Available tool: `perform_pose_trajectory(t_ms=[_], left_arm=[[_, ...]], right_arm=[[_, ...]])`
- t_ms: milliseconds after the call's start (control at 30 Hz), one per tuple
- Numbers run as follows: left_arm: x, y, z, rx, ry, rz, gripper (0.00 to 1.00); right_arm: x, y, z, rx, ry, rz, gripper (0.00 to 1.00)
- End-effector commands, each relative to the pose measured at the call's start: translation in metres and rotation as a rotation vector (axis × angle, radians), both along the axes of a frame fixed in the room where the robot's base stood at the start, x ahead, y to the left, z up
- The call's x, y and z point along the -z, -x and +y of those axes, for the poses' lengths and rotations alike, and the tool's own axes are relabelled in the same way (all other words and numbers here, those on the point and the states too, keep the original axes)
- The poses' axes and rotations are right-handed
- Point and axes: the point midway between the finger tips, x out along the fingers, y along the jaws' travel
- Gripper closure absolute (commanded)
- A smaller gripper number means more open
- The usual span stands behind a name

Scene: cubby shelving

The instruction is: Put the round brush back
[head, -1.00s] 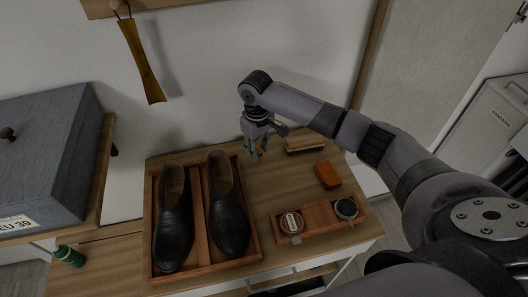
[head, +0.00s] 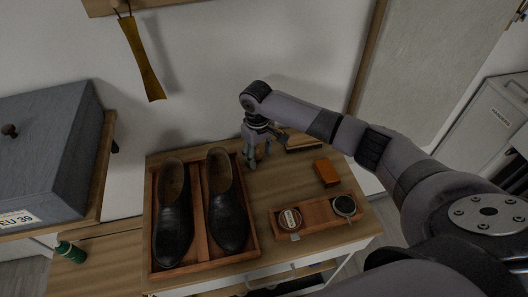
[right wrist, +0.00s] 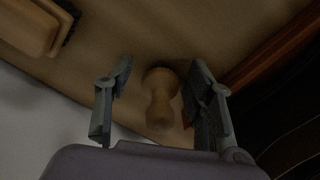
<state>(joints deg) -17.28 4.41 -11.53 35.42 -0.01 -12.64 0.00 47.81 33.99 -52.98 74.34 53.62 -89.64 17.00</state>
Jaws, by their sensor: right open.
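The round brush (right wrist: 160,98) has a light wooden knob handle and stands on the wooden tabletop in the right wrist view. My right gripper (right wrist: 161,72) is open, with one finger on each side of the brush and visible gaps between. In the head view my right gripper (head: 255,158) points down at the back of the table, just right of the shoes, and mostly hides the brush. A wooden holder (head: 315,213) at the front right carries a labelled tin (head: 289,219) and a round dark-topped container (head: 344,206). My left gripper is out of view.
A tray (head: 202,262) with two black shoes (head: 228,217) lies left of the gripper. An orange block (head: 326,172) lies to the right. A wooden brush (right wrist: 28,27) lies near the back edge; the wall is close behind. The table centre is clear.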

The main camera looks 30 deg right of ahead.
Motion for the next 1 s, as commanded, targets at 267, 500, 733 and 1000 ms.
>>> perform_pose_trajectory(t_ms=[267,500,733,1000], left_arm=[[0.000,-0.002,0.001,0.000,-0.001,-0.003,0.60],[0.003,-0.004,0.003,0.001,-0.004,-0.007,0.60],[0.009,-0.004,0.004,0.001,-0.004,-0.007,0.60],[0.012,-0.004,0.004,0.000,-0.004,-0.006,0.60]], right_arm=[[-0.002,0.000,0.000,-0.001,0.001,-0.001,0.50],[-0.031,-0.001,0.001,-0.001,-0.001,-0.005,0.50],[-0.082,-0.001,0.001,0.000,0.000,-0.005,0.50],[-0.120,0.000,0.001,-0.001,0.000,-0.001,0.50]])
